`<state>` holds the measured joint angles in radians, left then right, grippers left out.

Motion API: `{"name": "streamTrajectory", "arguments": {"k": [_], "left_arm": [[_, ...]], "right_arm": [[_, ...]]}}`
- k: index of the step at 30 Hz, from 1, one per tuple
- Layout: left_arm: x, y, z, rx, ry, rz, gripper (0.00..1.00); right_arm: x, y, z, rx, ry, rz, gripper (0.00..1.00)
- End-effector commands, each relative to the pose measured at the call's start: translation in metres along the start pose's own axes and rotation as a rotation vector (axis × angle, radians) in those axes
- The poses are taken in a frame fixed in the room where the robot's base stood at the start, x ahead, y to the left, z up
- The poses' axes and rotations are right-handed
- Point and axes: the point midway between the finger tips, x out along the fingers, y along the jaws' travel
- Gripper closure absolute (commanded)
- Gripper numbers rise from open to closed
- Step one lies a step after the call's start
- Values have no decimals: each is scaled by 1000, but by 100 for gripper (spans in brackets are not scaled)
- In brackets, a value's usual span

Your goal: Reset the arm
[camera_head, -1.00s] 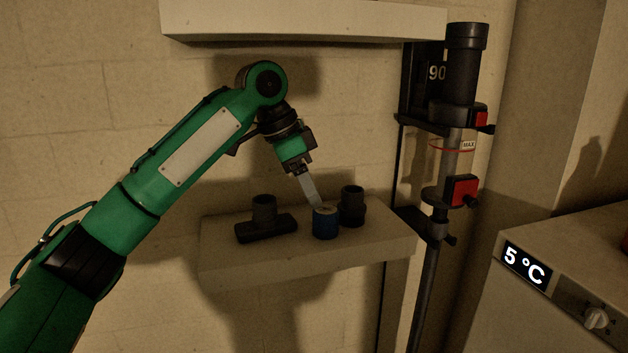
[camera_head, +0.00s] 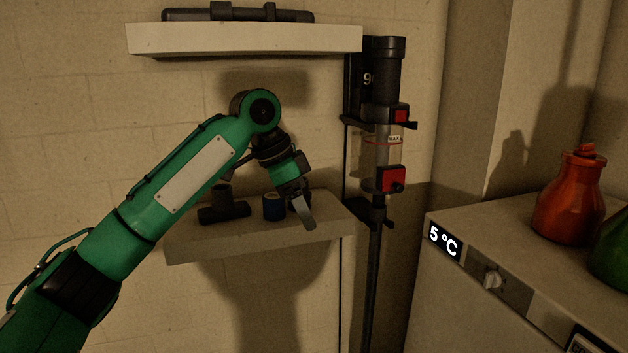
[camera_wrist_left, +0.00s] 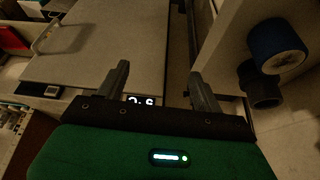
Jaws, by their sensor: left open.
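My left arm comes in from the left in the head view. My left gripper (camera_head: 306,213) hangs in front of the lower wall shelf (camera_head: 250,240), its fingers pointing down and overlapping the shelf's right part. In the left wrist view the two fingers of the gripper (camera_wrist_left: 160,85) stand well apart with nothing between them. A blue cylinder (camera_head: 273,207) stands on the lower shelf just left of the gripper. It also shows at the upper right in the left wrist view (camera_wrist_left: 277,45), apart from the fingers. My right gripper is in neither view.
A dark T-shaped pipe piece (camera_head: 223,207) sits on the lower shelf. A dark cylinder (camera_wrist_left: 260,88) shows beside the blue one. Right of the shelf stands a vertical tube with red clamps (camera_head: 390,150). A white cabinet (camera_head: 480,220) carries an orange flask (camera_head: 568,207) and a green flask (camera_head: 612,250).

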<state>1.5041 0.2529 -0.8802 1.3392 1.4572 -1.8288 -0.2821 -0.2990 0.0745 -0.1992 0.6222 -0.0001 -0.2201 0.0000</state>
Motion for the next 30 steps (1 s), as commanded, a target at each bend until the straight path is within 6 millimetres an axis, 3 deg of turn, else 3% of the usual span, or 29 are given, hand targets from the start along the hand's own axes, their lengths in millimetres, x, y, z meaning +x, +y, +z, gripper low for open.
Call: {"name": "streamTrajectory", "arguments": {"k": [8,14,21,30], "left_arm": [[49,5,14,-17,11,12,32],[100,14,32,-44,31,21,32],[178,38,67,-119,77,22,32],[254,78,120,-259,136,0,32]], "right_arm": [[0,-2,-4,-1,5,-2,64],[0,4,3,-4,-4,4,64],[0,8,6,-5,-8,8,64],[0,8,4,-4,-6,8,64]]}}
